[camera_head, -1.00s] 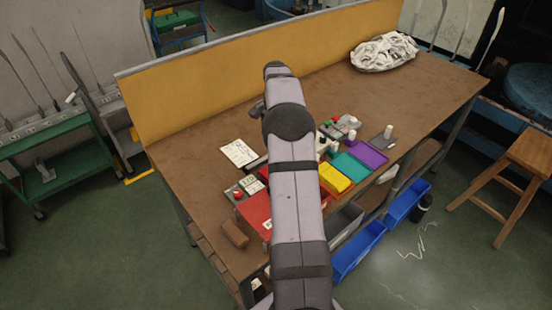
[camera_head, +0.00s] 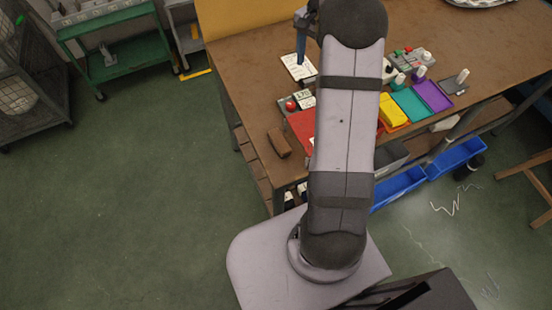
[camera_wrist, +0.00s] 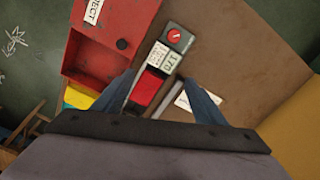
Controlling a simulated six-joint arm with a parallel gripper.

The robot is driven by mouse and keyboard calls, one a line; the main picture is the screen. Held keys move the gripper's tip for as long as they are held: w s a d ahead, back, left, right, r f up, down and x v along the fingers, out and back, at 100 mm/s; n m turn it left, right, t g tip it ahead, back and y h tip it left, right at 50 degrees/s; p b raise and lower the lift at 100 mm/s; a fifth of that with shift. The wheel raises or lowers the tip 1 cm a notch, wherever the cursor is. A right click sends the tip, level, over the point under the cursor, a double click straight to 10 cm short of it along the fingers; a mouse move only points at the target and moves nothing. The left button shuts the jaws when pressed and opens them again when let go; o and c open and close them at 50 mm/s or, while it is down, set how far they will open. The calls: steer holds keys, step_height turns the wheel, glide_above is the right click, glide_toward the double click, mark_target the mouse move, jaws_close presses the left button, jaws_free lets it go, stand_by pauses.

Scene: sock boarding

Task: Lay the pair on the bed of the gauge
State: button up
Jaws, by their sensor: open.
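The gauge (camera_wrist: 172,42) is a grey unit with a red knob and a small number panel; it also shows in the head view (camera_head: 291,104) near the table's left front. A red patch (camera_wrist: 146,90) lies at its lower end; I cannot tell whether this is a bare bed or the pair. My gripper (camera_wrist: 159,78) is open, its blue fingers on either side of the gauge's lower end in the picture. In the head view one finger (camera_head: 301,45) points down over the table. A yellow item (camera_head: 393,110) lies in an orange tray; I cannot tell whether it is the pair.
A red tray labelled "...ECT" (camera_wrist: 88,60) stands beside the gauge. Teal (camera_head: 410,104) and purple (camera_head: 433,96) trays are to the right. A white card (camera_head: 299,67) lies behind the gauge. A brown block (camera_head: 279,142) sits at the front edge.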

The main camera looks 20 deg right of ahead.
steer(key=s+a+f+n, duration=0.2)
steer(key=s+a+n, duration=0.4)
steer(key=s+a, duration=0.5)
steer(key=s+a+f+n, duration=0.2)
steer(key=s+a+n, duration=0.5)
steer(key=s+a, duration=0.4)
steer(key=shift+s+a+f+n, duration=0.2)
steer(key=shift+s+n, duration=0.1)
steer(key=shift+s, duration=0.1)
steer(key=shift+o, duration=0.7)
